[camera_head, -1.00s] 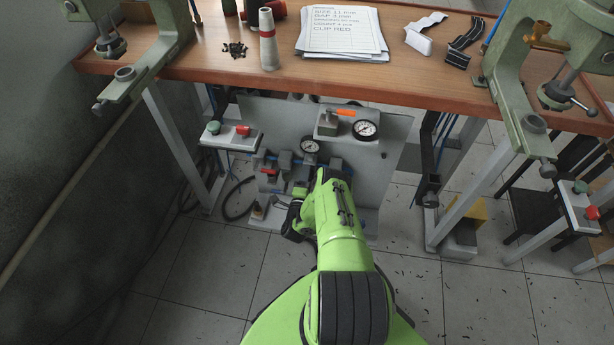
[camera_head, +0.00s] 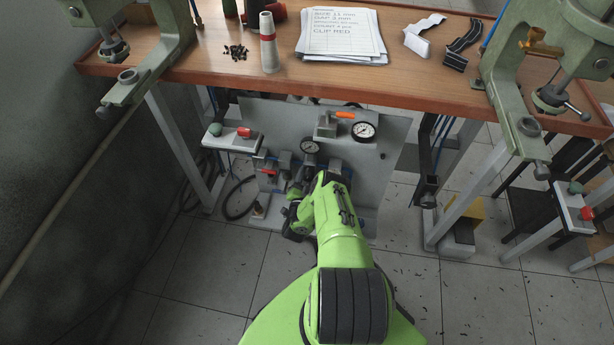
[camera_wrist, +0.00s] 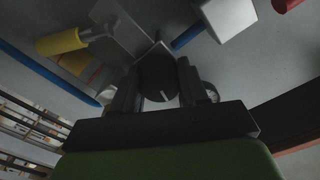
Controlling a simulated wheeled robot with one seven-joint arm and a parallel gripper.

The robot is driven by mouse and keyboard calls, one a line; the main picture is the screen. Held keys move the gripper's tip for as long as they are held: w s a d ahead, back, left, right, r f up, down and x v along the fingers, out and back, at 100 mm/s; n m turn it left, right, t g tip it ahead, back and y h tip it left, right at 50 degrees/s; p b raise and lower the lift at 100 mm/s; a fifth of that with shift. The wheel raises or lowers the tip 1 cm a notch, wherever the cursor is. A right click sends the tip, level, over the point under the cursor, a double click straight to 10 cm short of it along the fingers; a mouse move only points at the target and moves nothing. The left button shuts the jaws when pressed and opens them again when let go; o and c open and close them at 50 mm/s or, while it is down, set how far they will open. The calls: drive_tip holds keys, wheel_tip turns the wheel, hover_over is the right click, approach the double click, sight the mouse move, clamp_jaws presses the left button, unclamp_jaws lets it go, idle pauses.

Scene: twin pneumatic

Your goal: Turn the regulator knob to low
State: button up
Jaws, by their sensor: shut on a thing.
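The regulator knob (camera_wrist: 157,84) is a dark round knob with a short white mark on its face. In the wrist view it sits between the two dark fingers of my gripper (camera_wrist: 158,76), which is shut on it. The white mark is low on the face, slightly right of centre. In the head view my gripper (camera_head: 294,222) is low in front of the grey pneumatic panel (camera_head: 384,128). My green arm and wrist hide the knob there. A dial gauge (camera_head: 310,147) shows just above my wrist. I cannot read any low marking.
The wooden bench top (camera_head: 210,65) overhangs the panel. A larger gauge (camera_head: 363,131) and an orange-handled valve (camera_head: 345,115) are on the panel's upper part. A button box (camera_head: 232,138) is at left. White bench legs (camera_head: 180,146) stand either side.

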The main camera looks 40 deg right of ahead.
drive_tip(key=shift+a+f+n, duration=0.1)
drive_tip(key=shift+a+n, duration=0.05)
drive_tip(key=shift+n, duration=1.35)
drive_tip(key=shift+f, duration=0.1)
drive_tip(key=o, duration=0.9)
drive_tip(key=shift+c, duration=0.2)
drive_tip(key=shift+o, duration=1)
drive_tip(key=shift+p, duration=0.3)
